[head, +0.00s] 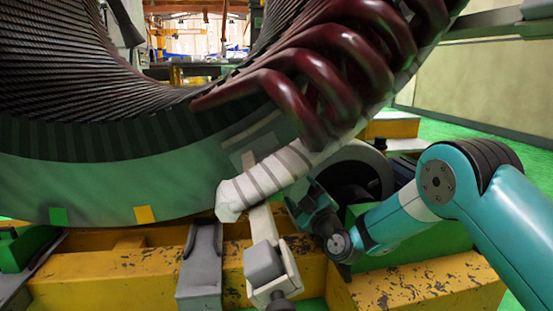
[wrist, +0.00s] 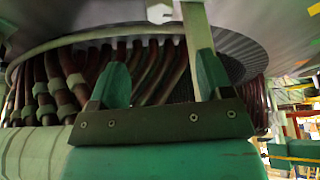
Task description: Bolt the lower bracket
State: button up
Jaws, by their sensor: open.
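The pale bracket (head: 262,222) hangs from the lower rim of the stator (head: 110,180) in the head view. It passes by the white wrapped ring end (head: 270,178) and carries a grey block (head: 263,263) near its foot. A dark bolt-like piece (head: 280,301) shows below the block. My gripper (head: 302,198) is just right of the bracket, under the white ring; I cannot tell whether it touches. In the wrist view my gripper (wrist: 158,75) has its two green fingers spread, with nothing held between them. A pale bar (wrist: 197,28) runs down behind the right finger.
Dark red coil ends (head: 320,75) overhang above my gripper. Worn yellow supports (head: 110,275) and a grey post (head: 201,265) stand below the stator. A dark round wheel or roller (head: 352,180) sits behind my gripper.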

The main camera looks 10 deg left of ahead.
jog(key=shift+b+x, duration=2.6)
jog(key=shift+x, duration=5.05)
jog(key=c, duration=0.9)
